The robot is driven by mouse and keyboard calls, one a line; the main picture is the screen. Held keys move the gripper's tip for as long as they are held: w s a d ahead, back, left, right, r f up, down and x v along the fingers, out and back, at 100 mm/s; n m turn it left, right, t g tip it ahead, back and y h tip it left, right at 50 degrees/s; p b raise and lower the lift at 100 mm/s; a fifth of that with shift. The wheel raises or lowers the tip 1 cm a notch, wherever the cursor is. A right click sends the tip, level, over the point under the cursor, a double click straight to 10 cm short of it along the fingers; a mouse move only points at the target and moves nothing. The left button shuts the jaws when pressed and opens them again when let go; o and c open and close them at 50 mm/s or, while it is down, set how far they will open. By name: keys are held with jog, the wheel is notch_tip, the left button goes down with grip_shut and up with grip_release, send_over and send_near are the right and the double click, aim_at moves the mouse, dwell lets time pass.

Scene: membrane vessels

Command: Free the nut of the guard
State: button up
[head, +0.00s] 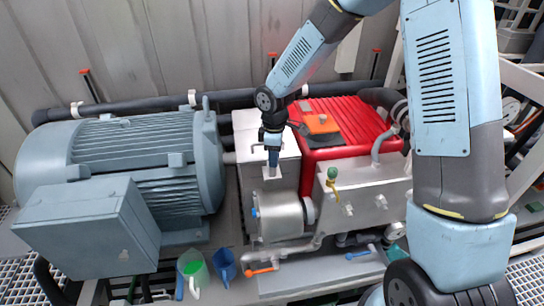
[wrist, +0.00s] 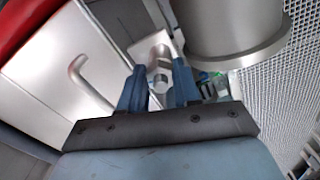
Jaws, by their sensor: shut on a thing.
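The nut (wrist: 158,76) is a small silver piece between my fingertips in the wrist view. It sits on a pale metal bracket (wrist: 152,47), which also shows as a small plate just below my fingers in the head view (head: 271,174). The guard appears to be the silvery box (head: 254,142) between the grey motor and the red pump block; which part the nut holds is not clear. My gripper (wrist: 160,72) has its blue fingers closed around the nut. In the head view my gripper (head: 273,161) points down at the bracket, hiding the nut.
The grey motor (head: 120,160) stands left and the red block (head: 345,130) right. A silver cylinder (head: 282,215) lies close in front of my gripper. A green-filled jug (head: 194,270) and a blue jug (head: 225,265) stand at the front. A handle (wrist: 88,80) juts from the box.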

jog(key=shift+a+n, duration=0.2)
jog(key=shift+n, duration=0.4)
jog(key=o, duration=0.7)
jog(key=shift+s, duration=0.1)
jog(key=o, duration=0.4)
jog(key=shift+d, duration=0.1)
jog(key=shift+c, duration=0.2)
jog(key=shift+r, duration=0.55)
notch_tip(320, 180, up, 13)
jog(key=shift+f, duration=0.15)
jog(key=shift+d, duration=0.1)
